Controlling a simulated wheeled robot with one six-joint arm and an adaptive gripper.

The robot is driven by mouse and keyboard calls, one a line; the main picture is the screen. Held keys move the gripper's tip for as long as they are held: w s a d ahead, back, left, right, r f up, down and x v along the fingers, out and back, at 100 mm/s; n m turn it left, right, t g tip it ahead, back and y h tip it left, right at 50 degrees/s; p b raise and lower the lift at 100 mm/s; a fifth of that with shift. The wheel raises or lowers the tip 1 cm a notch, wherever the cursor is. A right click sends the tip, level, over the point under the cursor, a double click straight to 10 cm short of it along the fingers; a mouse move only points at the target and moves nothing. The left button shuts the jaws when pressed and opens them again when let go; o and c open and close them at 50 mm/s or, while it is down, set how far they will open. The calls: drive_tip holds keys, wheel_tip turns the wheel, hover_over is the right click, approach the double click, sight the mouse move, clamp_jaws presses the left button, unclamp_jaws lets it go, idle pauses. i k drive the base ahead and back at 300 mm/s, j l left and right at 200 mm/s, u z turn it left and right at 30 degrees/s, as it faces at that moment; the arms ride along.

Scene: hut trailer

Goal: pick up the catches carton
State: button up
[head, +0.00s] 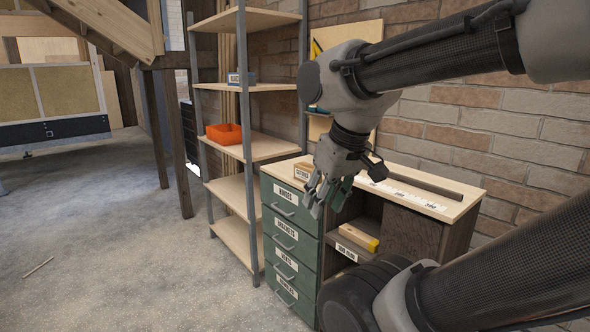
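A small tan carton (302,172) with a white label stands on the left end of the wooden bench top; its label is small, but looks like it reads "catches". My gripper (327,203) hangs just to the right of and in front of this carton, fingers pointing down near the front edge of the bench. The fingers look spread apart, with nothing seen between them. The gripper hides part of the bench top and may cover the carton's right side.
The bench top (455,208) carries a long white labelled strip. Green labelled drawers (286,232) sit below its left end. A wooden block with a yellow end (358,237) lies in the open bay. A shelf rack at left holds an orange bin (224,134) and a blue box (242,78).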

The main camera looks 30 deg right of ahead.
sight(302, 171)
drive_tip(key=i, duration=0.85)
drive_tip(key=i+z, duration=0.35)
drive_tip(key=i+j+z, duration=0.2)
drive_tip(key=i+z, duration=0.2)
drive_tip(key=i+j+z, duration=0.35)
drive_tip(key=k+l, duration=0.05)
drive_tip(key=l, duration=0.05)
